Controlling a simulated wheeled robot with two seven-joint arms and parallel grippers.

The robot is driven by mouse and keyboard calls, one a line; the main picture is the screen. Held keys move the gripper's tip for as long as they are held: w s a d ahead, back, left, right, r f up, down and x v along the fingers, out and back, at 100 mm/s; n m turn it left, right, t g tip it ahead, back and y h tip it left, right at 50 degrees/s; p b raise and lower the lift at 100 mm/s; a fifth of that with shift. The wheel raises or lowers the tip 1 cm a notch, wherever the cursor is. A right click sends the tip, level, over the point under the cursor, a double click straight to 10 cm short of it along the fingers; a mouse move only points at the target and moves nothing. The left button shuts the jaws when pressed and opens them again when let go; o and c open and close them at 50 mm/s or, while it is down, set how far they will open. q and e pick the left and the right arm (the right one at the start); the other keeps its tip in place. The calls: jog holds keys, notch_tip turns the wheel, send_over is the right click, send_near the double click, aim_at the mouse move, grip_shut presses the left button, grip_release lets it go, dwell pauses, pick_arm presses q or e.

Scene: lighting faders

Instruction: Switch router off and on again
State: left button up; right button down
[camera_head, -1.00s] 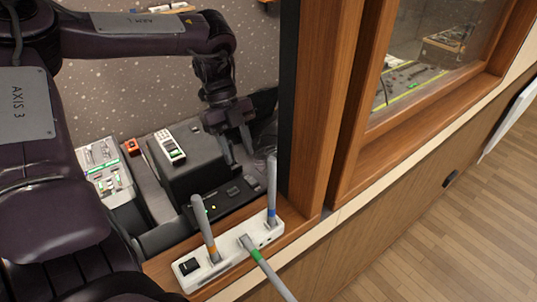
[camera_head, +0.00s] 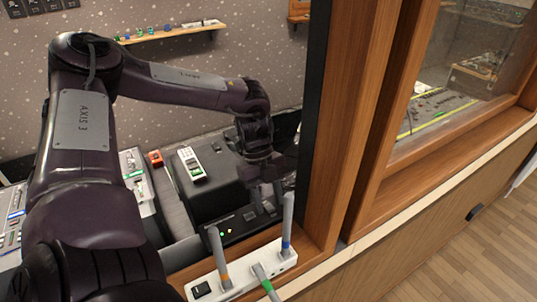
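A low black box with small lit green and orange lights, apparently the router (camera_head: 238,229), lies behind the white power strip (camera_head: 208,288). The strip holds grey plugs with orange (camera_head: 217,255), blue (camera_head: 287,225) and green (camera_head: 266,284) bands, and a black rocker switch (camera_head: 201,289) at its left end. My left gripper (camera_head: 267,199) points down at the right part of the black box, its two fingers apart with nothing seen between them. It partly hides the box's top there; I cannot tell whether it touches. My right gripper is not in view.
A larger black case (camera_head: 208,194) with a white handset (camera_head: 191,163) stands behind the router. A small red-orange box (camera_head: 156,158) is to its left. A wooden window frame (camera_head: 345,130) rises close on the right. A wall shelf (camera_head: 170,33) is at the back.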

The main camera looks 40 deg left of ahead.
pick_arm(q)
grip_shut()
jog(key=y+b, duration=0.2)
jog(key=b, duration=0.1)
jog(key=shift+d+f+t+b, duration=0.2)
jog(key=shift+d+t+b, duration=0.1)
jog(key=shift+s+d+r, duration=0.1)
jog(key=shift+s, duration=0.05)
jog(key=shift+r+y, duration=0.1)
jog(key=shift+y, duration=0.2)
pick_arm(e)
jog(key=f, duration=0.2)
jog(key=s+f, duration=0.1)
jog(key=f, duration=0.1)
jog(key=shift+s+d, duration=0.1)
pick_arm(q)
grip_release()
jog(key=shift+r, duration=0.1)
